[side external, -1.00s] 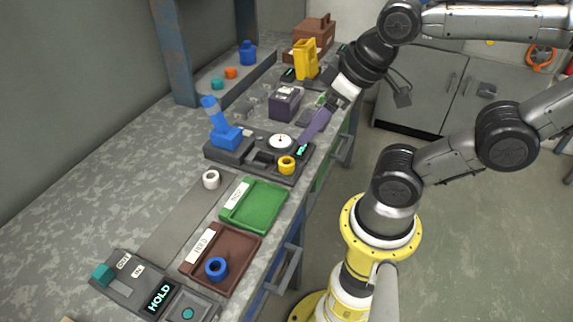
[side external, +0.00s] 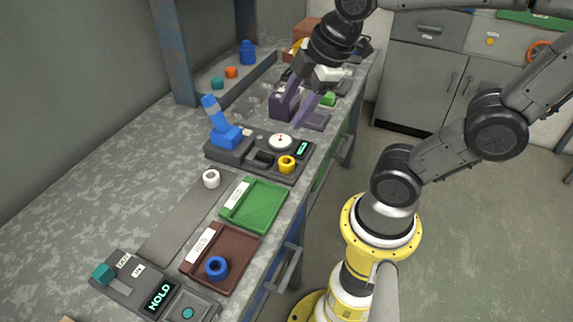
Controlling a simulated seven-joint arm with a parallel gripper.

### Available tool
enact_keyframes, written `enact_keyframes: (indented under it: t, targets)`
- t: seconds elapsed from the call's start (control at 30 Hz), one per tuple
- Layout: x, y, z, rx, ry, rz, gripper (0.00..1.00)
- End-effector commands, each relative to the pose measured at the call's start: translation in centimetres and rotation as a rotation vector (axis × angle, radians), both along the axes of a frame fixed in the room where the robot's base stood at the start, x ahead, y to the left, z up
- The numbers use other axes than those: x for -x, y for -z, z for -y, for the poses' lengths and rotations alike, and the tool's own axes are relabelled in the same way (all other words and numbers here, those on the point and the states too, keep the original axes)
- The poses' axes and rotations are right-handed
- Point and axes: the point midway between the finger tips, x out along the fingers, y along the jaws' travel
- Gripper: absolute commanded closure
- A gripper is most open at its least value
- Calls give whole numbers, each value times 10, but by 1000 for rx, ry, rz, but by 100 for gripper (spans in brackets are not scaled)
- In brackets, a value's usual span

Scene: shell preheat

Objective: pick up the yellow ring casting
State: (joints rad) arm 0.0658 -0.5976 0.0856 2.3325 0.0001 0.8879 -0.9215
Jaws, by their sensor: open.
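A blue lever (side external: 213,112) stands on the fixture's left. A white ring (side external: 211,179), green tray (side external: 262,205) and brown tray (side external: 236,268) holding a blue ring (side external: 216,267) lie nearer. A control panel (side external: 130,285) reading HOLD is at the front.

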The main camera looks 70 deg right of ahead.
Motion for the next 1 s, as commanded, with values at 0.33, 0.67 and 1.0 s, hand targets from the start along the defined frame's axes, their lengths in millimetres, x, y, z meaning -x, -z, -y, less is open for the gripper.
enact_keyframes:
  t: [0.33, 0.67, 1.0]
  targets:
    - [-67, 69, 73, 126, -397, -315, 42]
    - [-63, 116, 105, 39, -318, -438, 42]
    - [-61, 174, 104, 37, -319, -440, 42]
